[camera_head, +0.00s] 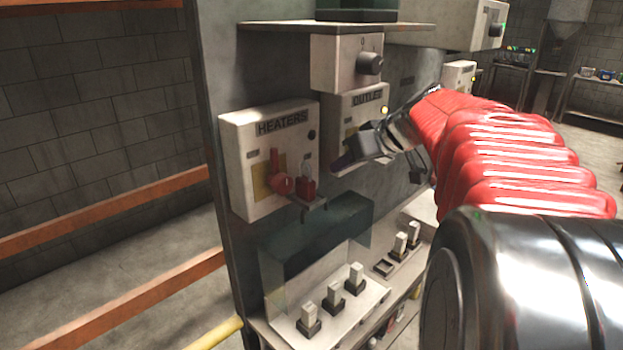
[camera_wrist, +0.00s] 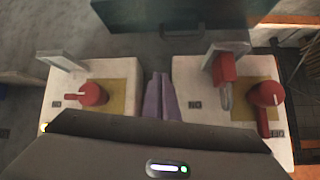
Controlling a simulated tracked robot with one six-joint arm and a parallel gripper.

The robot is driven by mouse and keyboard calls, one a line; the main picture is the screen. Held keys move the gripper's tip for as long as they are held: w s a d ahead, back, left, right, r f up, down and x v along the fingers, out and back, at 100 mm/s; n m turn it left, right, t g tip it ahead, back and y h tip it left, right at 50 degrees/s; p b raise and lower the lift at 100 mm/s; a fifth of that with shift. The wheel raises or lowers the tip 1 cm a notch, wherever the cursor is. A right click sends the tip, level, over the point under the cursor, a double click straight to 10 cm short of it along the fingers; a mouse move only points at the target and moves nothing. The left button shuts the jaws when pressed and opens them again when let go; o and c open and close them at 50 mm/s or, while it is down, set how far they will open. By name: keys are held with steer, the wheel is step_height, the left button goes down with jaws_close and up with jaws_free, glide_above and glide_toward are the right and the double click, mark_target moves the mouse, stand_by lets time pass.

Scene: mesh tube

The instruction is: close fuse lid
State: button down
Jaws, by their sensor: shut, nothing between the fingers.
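The fuse lid (camera_head: 318,238) is a dark green cover at the lower part of the grey panel. It stands raised above a pale fuse tray (camera_head: 283,329), so the upright fuses (camera_head: 333,298) are exposed. The lid also shows as a dark band at the top of the wrist view (camera_wrist: 181,14). My gripper (camera_head: 343,163) has purple fingertips and is in front of the panel, above the lid and apart from it. In the wrist view the fingers (camera_wrist: 161,95) are together and empty, between the two switch boxes.
The HEATERS box (camera_head: 240,150), with a red switch (camera_head: 280,183) and red padlock (camera_head: 307,187), juts out above the lid's left part. The OUTLET box (camera_head: 370,103) is beside it, partly behind my arm. More fuses (camera_head: 400,245) stand right of the tray. A yellow rail (camera_head: 216,334) is lower left.

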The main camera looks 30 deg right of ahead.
steer(key=shift+w+a+f, duration=0.2)
steer(key=shift+w+f, duration=0.45)
steer(key=shift+f, duration=0.75)
steer(key=shift+w+a+f, duration=0.25)
steer(key=shift+w+f, duration=0.4)
steer(key=shift+f, duration=0.7)
steer(key=shift+w+a+f, duration=0.2)
steer(key=shift+w+f, duration=0.45)
steer(key=shift+f, duration=0.75)
steer(key=shift+s+a, duration=0.1)
